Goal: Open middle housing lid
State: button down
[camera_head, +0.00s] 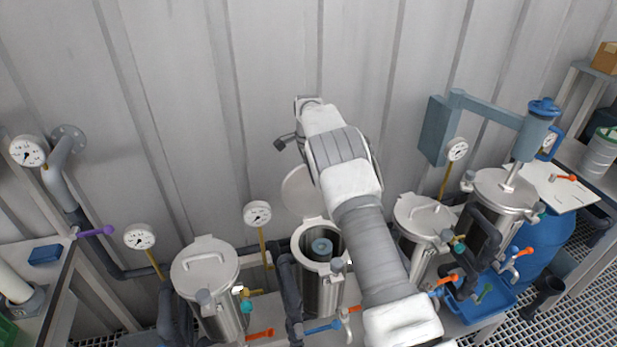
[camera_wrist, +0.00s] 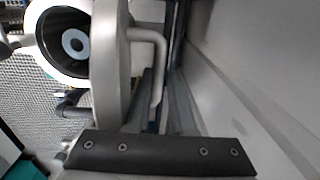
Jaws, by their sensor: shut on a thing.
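The middle housing (camera_head: 322,290) is a steel cylinder with its mouth open and a blue-grey core showing inside. Its round lid (camera_head: 296,190) is swung up and back on the wall side, partly hidden by my arm. In the wrist view, the lid (camera_wrist: 109,70) stands nearly edge-on beside the open housing (camera_wrist: 42,48), with its bar handle (camera_wrist: 160,65) on the outer face. My gripper (camera_wrist: 160,153) shows as a dark bar at the bottom of the wrist view and is shut on the lid handle; the contact itself is not clear. My arm hides the fingers in the head view.
A left housing (camera_head: 205,270) and a right housing (camera_head: 423,215) have closed lids. A gauge (camera_head: 257,214) stands just left of the open lid. The grey wall is close behind. A larger vessel (camera_head: 500,195) with a blue arm stands further right.

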jog(key=shift+w+a+f, duration=0.35)
jog(key=shift+w, duration=0.25)
jog(key=c, duration=1.1)
grip_release()
jog(key=shift+c, duration=0.2)
jog(key=o, duration=0.3)
jog(key=shift+w+f, duration=0.1)
jog(key=shift+f, duration=0.25)
notch_tip(320, 180, up, 19)
jog(key=s, duration=0.1)
jog(key=shift+d+f, duration=0.15)
jog(key=shift+d, duration=0.15)
jog(key=shift+s, duration=0.1)
